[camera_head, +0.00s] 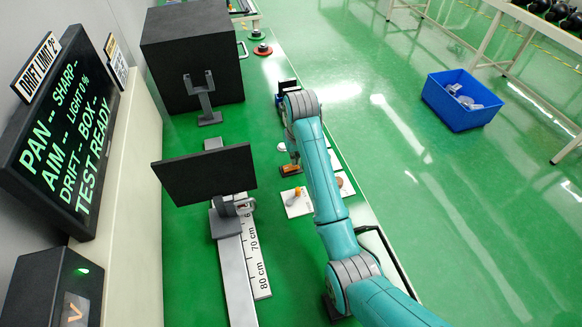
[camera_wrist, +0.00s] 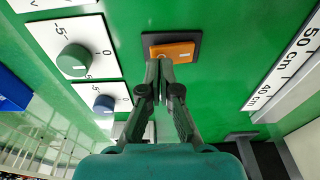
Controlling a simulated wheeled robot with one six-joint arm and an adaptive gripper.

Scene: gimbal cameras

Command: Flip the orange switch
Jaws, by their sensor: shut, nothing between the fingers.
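The orange rocker switch (camera_wrist: 172,51) sits in a dark rectangular frame on the green bench top in the wrist view. It also shows as a small orange block (camera_head: 291,169) beside my arm in the head view. My gripper (camera_wrist: 160,66) is shut and empty. Its fingertips are at the near edge of the switch, left of its middle in the wrist view. I cannot tell whether they touch it. The fingertips cannot be made out in the head view.
A green knob (camera_wrist: 74,60) and a blue knob (camera_wrist: 103,103) on white scale plates lie left of the switch. A ruler (camera_wrist: 289,66) lies to the right. A dark upright panel (camera_head: 205,174) stands on the rail. A blue crate (camera_head: 460,100) is on the floor.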

